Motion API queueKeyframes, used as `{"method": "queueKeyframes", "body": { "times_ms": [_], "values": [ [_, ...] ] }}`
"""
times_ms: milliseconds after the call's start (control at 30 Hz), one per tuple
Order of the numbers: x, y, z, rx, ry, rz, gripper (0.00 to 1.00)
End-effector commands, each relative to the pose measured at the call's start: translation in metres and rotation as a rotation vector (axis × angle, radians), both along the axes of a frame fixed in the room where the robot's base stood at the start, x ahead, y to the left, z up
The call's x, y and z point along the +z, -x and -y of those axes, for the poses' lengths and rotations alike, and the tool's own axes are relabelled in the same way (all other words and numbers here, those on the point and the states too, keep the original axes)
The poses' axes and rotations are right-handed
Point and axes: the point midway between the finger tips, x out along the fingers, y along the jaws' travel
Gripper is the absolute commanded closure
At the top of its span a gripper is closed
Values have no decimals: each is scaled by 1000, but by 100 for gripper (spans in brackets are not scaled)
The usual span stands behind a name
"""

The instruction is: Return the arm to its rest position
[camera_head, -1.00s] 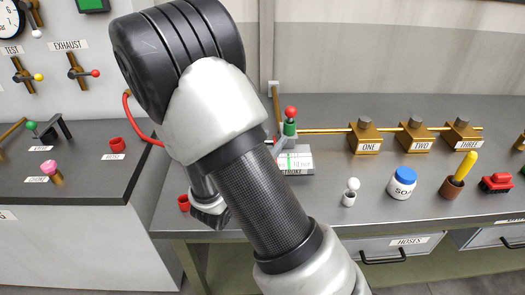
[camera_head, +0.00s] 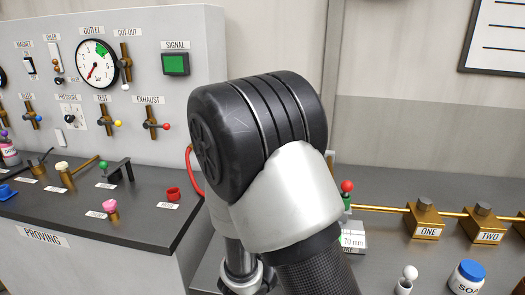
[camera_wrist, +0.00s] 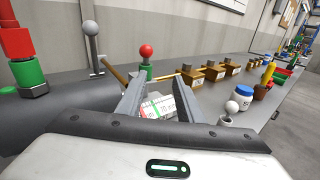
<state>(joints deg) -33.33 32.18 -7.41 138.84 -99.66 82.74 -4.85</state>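My arm fills the middle of the head view, its black and silver elbow standing in front of the benches and hiding part of them. In the head view the arm's end is cut off or hidden. In the wrist view my gripper (camera_wrist: 158,92) has its two grey fingers spread apart with nothing held between them. A white and green labelled block (camera_wrist: 158,107) shows beyond the gap between the fingers. The same block shows partly behind my arm in the head view (camera_head: 352,237).
The control panel (camera_head: 200,110) and proving bench (camera_head: 120,225) stand at left. Brass blocks ONE (camera_head: 425,222) and TWO (camera_head: 484,227), a red-knobbed green fitting (camera_head: 346,196) and a blue-capped jar (camera_head: 467,278) are at right. A red hose (camera_head: 191,170) runs behind my arm.

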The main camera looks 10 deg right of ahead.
Motion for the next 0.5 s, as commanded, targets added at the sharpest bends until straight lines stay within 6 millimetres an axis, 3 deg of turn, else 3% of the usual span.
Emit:
{"method": "queueKeyframes", "body": {
  "times_ms": [33,100,233,367,500],
  "values": [
    [20,12,16,-80,-61,36,67],
    [40,37,41,-223,-178,92,67],
    [65,98,72,-522,-467,227,67],
    [79,150,71,-787,-792,380,67],
    [97,183,41,-1013,-1170,563,67]
  ]
}}
